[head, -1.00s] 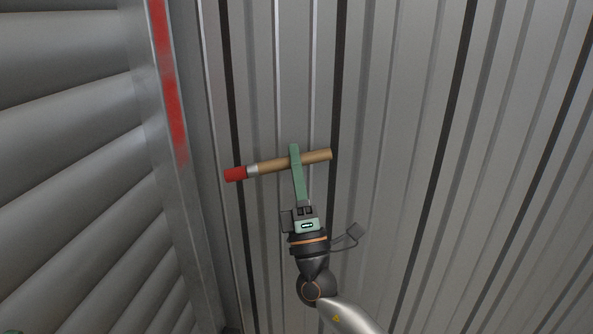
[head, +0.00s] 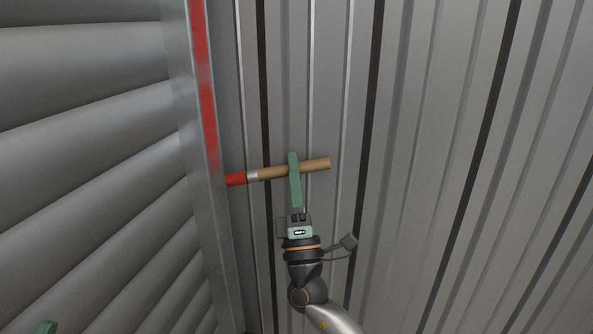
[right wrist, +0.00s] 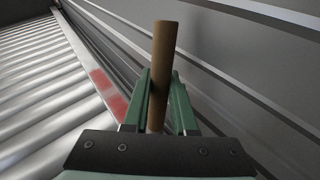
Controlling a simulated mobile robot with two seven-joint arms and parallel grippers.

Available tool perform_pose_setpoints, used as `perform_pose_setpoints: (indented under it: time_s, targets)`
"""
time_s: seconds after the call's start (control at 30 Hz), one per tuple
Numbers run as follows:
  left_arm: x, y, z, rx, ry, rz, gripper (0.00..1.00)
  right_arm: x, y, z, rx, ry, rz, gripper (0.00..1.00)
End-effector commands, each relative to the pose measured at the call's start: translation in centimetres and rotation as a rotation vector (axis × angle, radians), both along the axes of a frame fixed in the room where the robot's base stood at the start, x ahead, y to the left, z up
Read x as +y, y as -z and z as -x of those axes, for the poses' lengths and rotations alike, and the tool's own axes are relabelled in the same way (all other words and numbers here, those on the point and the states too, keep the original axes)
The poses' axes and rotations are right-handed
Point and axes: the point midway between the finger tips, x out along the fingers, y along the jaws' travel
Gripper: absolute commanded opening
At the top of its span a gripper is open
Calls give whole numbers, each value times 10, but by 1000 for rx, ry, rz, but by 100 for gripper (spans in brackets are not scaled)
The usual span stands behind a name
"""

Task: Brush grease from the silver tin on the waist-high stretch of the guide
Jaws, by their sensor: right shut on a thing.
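My right gripper (head: 294,165) is shut on the wooden handle of a brush (head: 315,165). The brush lies nearly level, its red-coated tip pointing left. The tip is at or very close to the right edge of the metal guide (head: 219,225); I cannot tell whether it touches. The guide carries a red grease streak (head: 204,90) on its upper stretch, fading out just above the tip's height; the streak also shows in the right wrist view (right wrist: 105,90). The handle (right wrist: 162,70) stands between the green fingers there. The silver tin is not in view. A bit of green (head: 47,327) at the lower left may be my left gripper.
A slatted roller shutter (head: 80,130) fills the left, beside the guide. A ribbed grey metal wall (head: 430,150) fills the right, close behind the brush and gripper.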

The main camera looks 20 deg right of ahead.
Motion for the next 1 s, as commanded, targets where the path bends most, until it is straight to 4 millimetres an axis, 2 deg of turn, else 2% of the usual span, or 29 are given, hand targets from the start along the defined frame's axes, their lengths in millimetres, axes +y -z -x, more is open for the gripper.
perform_pose_setpoints:
  time_s: [1.0]
  targets:
    - [0, 13, 0, 2, -1, -1, 50, 12, 1, -8, 0, 0, -1, 0]
